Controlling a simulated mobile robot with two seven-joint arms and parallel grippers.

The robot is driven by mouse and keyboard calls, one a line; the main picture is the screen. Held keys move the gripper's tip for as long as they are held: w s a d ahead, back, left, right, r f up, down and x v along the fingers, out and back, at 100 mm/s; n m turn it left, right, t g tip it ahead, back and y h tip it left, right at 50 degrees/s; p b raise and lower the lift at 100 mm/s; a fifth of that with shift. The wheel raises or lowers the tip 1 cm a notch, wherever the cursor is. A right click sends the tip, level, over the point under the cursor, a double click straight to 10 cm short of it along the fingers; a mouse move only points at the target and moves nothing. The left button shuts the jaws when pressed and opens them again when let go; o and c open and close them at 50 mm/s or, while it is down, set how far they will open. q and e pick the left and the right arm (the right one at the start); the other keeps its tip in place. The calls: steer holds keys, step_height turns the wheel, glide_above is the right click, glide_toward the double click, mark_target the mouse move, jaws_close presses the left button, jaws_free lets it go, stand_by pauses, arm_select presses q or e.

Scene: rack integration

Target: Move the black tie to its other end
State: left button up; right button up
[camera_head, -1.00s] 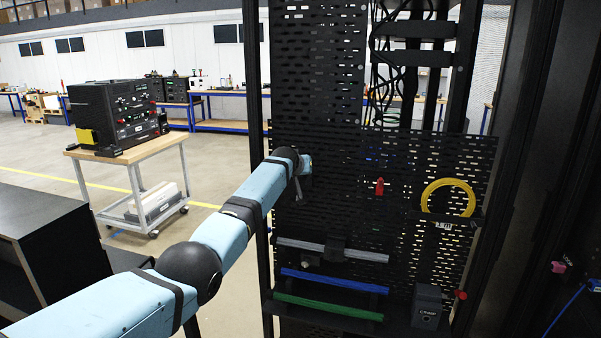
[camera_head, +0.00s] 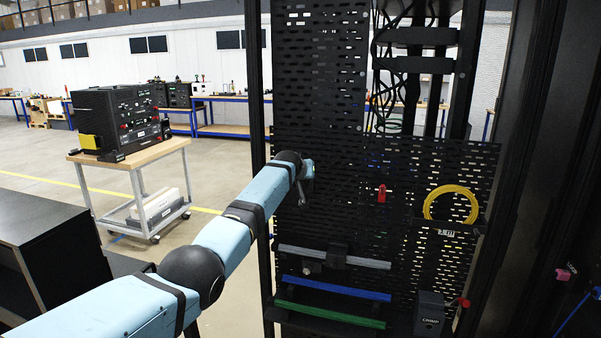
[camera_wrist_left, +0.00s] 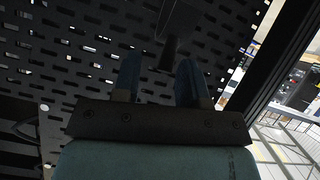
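I cannot clearly single out the black tie; much of the rack is black. Two black bands (camera_head: 418,66) cross the cable bundle at the upper right of the head view. In the left wrist view my left gripper (camera_wrist_left: 160,85) has its two blue-grey fingers apart, with nothing seen held between them. A dark block on a stem (camera_wrist_left: 180,22) stands beyond the fingertips against the perforated panel (camera_wrist_left: 75,45). In the head view my left arm reaches the panel (camera_head: 325,110); its gripper is mostly hidden at the wrist.
The panel carries a grey bar (camera_head: 370,262), a blue strip (camera_head: 340,288), a green strip (camera_head: 330,314), a yellow coil (camera_head: 428,203), a red clip (camera_head: 382,194) and a dark box (camera_head: 430,312). A cart (camera_head: 165,156) and a black cabinet (camera_head: 50,235) stand left.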

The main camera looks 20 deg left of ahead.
arm_select(q)
steer(key=d+b+v, duration=0.1)
steer(key=b+v, duration=0.1)
steer(key=v, duration=1.1)
steer(key=shift+a+r, duration=0.15)
steer(key=shift+a, duration=0.25)
steer(key=shift+s, duration=0.1)
